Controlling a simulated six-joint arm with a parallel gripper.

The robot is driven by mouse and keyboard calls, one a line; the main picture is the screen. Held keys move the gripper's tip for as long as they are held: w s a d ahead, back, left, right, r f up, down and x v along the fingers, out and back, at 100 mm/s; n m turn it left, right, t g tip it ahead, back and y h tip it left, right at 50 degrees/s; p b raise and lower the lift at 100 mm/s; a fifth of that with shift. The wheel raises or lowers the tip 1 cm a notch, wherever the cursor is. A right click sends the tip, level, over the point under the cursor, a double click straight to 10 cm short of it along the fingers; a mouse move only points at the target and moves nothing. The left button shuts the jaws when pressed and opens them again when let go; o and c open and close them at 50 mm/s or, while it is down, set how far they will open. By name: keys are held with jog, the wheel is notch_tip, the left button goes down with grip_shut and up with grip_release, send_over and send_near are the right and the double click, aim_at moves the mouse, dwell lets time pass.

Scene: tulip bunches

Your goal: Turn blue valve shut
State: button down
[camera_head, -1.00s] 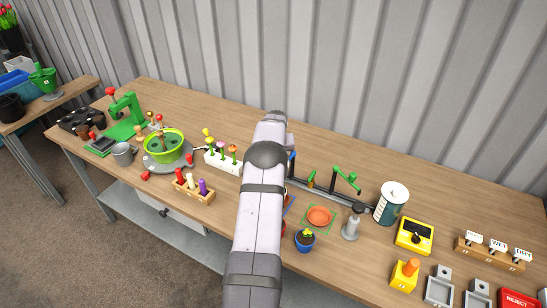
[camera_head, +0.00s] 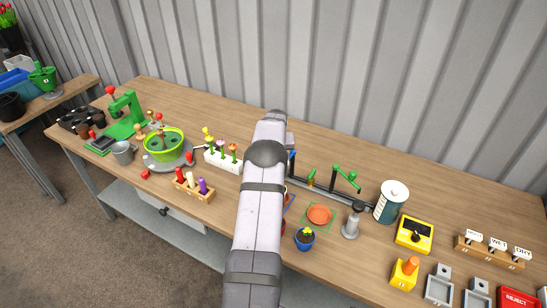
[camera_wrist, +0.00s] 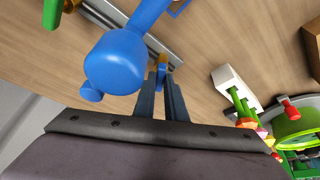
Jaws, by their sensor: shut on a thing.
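The blue valve shows in the wrist view as a small blue lever (camera_wrist: 161,75) on a brass-coloured body, beside a rail. My gripper (camera_wrist: 161,88) is shut on this lever, one finger on each side. A large blue tap (camera_wrist: 115,62) with a rounded end stands close to the left of the fingers. In the head view only a strip of the blue tap (camera_head: 291,157) shows past my arm. My arm hides the gripper and the valve lever there.
A green tap (camera_head: 345,178) and a green-levered valve (camera_head: 311,174) stand along the same rail to the right. A white flower block (camera_head: 223,159) and a lime-green bowl (camera_head: 163,144) are to the left. An orange saucer (camera_head: 319,215) and a blue pot (camera_head: 305,240) are nearer.

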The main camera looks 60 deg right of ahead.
dwell(0.8)
jog(key=c, duration=1.6)
grip_release()
jog(key=shift+r, duration=0.15)
jog(key=b+v, duration=0.2)
jog(key=v, duration=0.5)
jog(key=shift+s+a+b, duration=0.1)
jog(key=shift+a+b, duration=0.05)
jog(key=shift+b, duration=0.2)
jog(key=shift+p, duration=0.4)
jog(key=shift+c, duration=1)
